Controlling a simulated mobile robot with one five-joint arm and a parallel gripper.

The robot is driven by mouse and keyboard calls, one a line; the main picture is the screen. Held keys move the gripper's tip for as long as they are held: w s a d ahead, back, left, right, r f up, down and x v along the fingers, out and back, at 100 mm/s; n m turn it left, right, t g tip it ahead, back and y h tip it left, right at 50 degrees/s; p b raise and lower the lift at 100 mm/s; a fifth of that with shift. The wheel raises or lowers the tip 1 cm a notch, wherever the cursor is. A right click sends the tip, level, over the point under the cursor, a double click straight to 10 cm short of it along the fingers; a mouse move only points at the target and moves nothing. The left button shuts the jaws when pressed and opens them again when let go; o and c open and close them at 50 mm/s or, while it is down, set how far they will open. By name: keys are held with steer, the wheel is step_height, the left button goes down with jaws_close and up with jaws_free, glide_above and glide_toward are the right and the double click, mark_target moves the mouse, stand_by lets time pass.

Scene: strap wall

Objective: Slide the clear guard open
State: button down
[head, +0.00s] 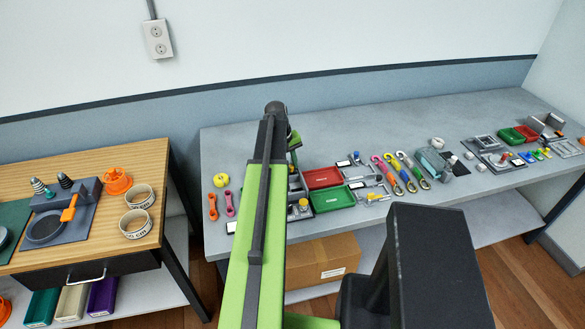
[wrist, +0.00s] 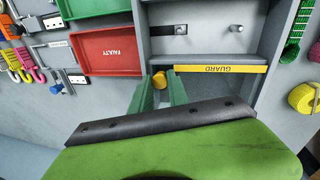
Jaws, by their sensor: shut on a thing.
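The clear guard is hard to make out. Its yellow strip (wrist: 220,69), marked GUARD and upside down in the wrist view, runs across the grey fixture (wrist: 205,42). A round yellow knob (wrist: 159,80) is at the strip's left end. My gripper (wrist: 160,86) has its two green fingers on either side of this knob and is shut on it. Behind the strip, a small dark latch plate (wrist: 167,30) and a metal peg (wrist: 236,30) show in the fixture. In the head view my own arm hides most of the gripper and fixture.
A red tray marked FAULTY (wrist: 106,52) and a green tray (wrist: 92,7) lie left of the fixture in the wrist view. In the head view, colored carabiners (head: 400,172) lie farther along the grey bench (head: 340,115).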

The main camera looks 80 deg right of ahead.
steer(key=shift+w+d, duration=0.2)
steer(key=c, duration=1.5)
jaws_free()
steer(key=shift+c, duration=0.2)
steer(key=shift+a+r+p, duration=0.1)
steer(key=shift+r+p, duration=0.4)
steer(key=shift+p, duration=0.05)
steer(key=p+v, duration=1.6)
steer(key=shift+r, duration=0.2)
steer(key=shift+w, duration=0.1)
